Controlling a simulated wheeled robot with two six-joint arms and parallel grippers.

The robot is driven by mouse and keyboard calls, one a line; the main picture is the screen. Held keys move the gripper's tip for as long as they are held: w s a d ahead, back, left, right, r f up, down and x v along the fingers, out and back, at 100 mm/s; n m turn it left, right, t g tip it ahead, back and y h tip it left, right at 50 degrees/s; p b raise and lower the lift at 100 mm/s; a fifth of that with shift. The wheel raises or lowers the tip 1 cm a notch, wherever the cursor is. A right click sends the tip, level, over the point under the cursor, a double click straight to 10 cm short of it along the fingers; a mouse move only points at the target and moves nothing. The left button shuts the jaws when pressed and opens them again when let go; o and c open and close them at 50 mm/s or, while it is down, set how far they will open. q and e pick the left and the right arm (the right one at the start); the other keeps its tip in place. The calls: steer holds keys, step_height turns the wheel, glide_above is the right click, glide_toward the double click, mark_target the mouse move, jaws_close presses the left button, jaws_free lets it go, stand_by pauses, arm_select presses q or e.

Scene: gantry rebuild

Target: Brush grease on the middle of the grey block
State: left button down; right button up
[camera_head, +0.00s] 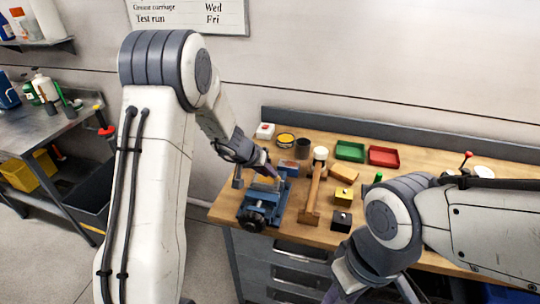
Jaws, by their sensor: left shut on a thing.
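My left gripper (262,169) is above the blue vise (262,206) near the left end of the wooden bench. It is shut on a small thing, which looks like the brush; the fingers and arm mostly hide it. A yellowish patch shows just below the fingers, at the vise. I cannot make out the grey block clearly; it may be in the vise, behind the gripper. A round yellow-topped tin (285,138) stands behind the gripper, with a dark cup (302,148) beside it. My right arm crosses the lower right; its gripper is out of the frame.
A mallet (315,185) lies right of the vise. A yellow block (343,198), a black block (341,220) and a wooden piece (343,173) are further right. Green (350,151) and red (384,156) trays sit at the back. A metal side table (40,130) stands at left.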

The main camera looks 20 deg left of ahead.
arm_select(q)
steer(key=shift+r+p, duration=2.8)
steer(key=shift+r, duration=1.3)
